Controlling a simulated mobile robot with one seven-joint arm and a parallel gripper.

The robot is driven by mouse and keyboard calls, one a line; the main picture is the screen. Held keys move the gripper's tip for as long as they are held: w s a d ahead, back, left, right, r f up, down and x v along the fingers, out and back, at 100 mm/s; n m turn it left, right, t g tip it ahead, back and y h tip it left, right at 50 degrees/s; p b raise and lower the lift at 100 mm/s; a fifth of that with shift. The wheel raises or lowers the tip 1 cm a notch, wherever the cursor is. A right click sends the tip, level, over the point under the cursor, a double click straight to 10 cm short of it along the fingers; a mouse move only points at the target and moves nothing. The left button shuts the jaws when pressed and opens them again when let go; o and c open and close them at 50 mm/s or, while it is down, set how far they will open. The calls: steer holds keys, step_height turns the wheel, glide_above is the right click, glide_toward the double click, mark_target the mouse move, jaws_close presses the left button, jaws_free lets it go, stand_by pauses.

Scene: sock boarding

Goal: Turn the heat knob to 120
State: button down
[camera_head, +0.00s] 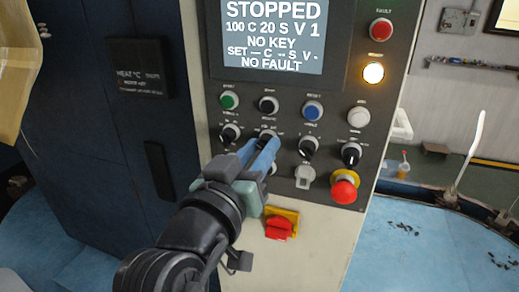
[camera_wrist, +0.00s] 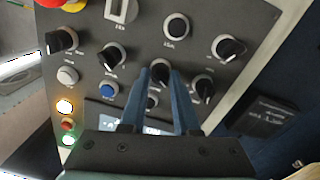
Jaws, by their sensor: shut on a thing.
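My gripper (camera_head: 266,145) reaches up to the control panel (camera_head: 338,75) and is shut on a black knob, second from the left in the knob row. In the wrist view the two blue fingers stand on either side of this knob (camera_wrist: 160,72); its pointer is largely hidden and its label too small to read. The screen (camera_head: 272,37) reads STOPPED, 100 C 20 S V 1, NO KEY, SET with dashes, NO FAULT.
Black knobs sit close by: one left (camera_head: 230,133), two right (camera_head: 308,146) (camera_head: 352,153). Green (camera_head: 229,101), black (camera_head: 268,104), blue (camera_head: 312,111) and white (camera_head: 358,117) buttons lie above. A red emergency button (camera_head: 344,190), key switch (camera_head: 304,177) and red-yellow switch (camera_head: 280,226) are lower.

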steer(key=shift+f, duration=0.1)
steer(key=shift+d+m+y+b, duration=0.1)
steer(key=shift+m+y+b, duration=0.3)
steer(key=shift+m+b, duration=6.3)
steer(key=shift+m+p, duration=0.8)
steer(key=shift+m, duration=0.1)
steer(key=c, duration=0.6)
jaws_free()
steer(key=shift+c, duration=0.2)
steer(key=shift+s, duration=0.1)
steer(key=b+v, duration=0.2)
steer(key=v, duration=1.1)
steer(key=shift+r+b, duration=0.25)
steer(key=shift+b, duration=0.1)
